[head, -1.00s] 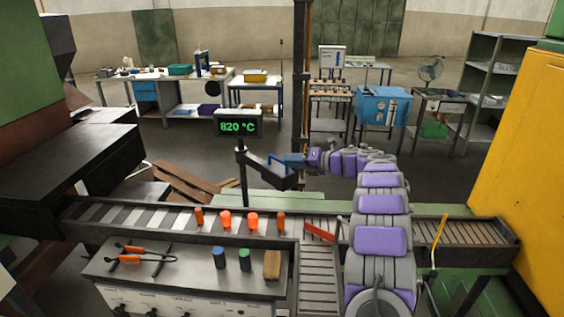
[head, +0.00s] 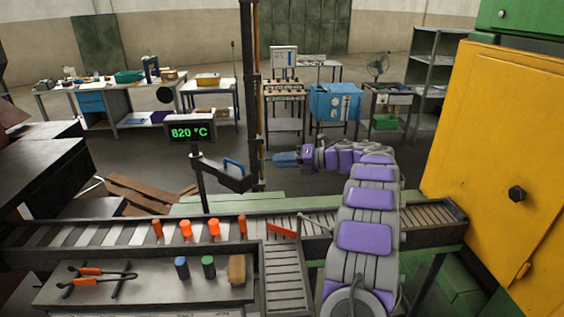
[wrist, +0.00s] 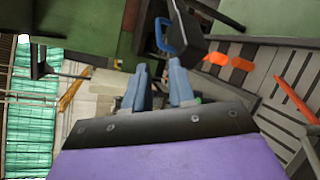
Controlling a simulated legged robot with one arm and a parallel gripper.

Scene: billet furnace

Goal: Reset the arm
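My arm is raised over the roller conveyor, with its purple and grey links bent to the left. The blue handle also shows in the wrist view (wrist: 163,36).
Several glowing orange billets (head: 186,230) stand on the conveyor (head: 60,235). Tongs (head: 98,270), blue and green cylinders and a tan block (head: 237,269) lie on the front bench. A display (head: 191,132) reads 820 °C. A yellow cabinet (head: 500,130) stands close on the right.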

